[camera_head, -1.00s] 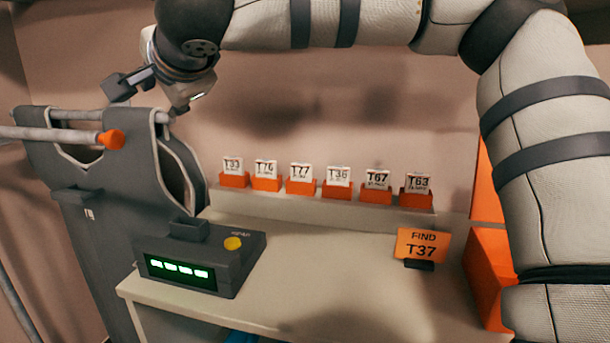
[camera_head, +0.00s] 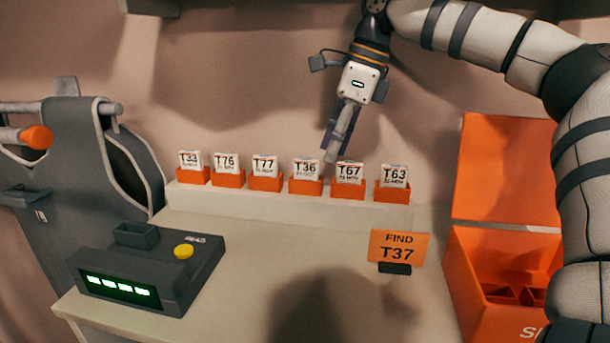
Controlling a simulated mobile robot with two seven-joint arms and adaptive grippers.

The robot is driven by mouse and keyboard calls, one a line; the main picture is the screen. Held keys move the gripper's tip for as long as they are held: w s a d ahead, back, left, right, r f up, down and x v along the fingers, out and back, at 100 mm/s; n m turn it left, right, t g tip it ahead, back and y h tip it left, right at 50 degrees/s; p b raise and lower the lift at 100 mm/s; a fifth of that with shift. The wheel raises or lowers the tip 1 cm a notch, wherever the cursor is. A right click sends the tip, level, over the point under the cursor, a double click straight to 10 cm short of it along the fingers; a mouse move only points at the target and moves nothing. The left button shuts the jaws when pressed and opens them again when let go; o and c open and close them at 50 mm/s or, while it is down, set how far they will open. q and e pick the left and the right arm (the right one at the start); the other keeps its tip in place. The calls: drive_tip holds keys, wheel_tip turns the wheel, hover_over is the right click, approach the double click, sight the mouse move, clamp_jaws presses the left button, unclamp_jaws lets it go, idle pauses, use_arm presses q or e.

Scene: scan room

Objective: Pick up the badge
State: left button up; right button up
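Several white badges stand upright in orange holders on a white ledge at the back of the table. From left they read T33 (camera_head: 190,160), T76 (camera_head: 226,164), T77 (camera_head: 264,166), T36 (camera_head: 305,169), T67 (camera_head: 349,172) and T63 (camera_head: 395,176). An orange sign (camera_head: 398,247) reads "FIND T37"; I see no badge marked T37. My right gripper (camera_head: 332,155) points down just above and between T36 and T67, apparently without a badge. Its fingers look close together, but their gap cannot be made out. My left gripper is not in view.
A dark reader box (camera_head: 190,265) with a green display and yellow button stands at the table's front left. An open orange bin (camera_head: 462,275) is at the right. A grey apron-like garment (camera_head: 70,150) hangs at the left. The table middle is clear.

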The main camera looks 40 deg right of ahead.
sight(307, 160)
drive_tip(key=w+a, duration=0.2)
drive_tip(key=w, duration=0.1)
drive_tip(key=shift+a+f+b, duration=0.1)
drive_tip(key=shift+f+b, duration=0.2)
drive_tip(key=shift+b, duration=0.05)
drive_tip(key=shift+x, duration=1.1)
drive_tip(key=shift+w+a+f, duration=0.1)
drive_tip(key=shift+a, duration=0.05)
clamp_jaws()
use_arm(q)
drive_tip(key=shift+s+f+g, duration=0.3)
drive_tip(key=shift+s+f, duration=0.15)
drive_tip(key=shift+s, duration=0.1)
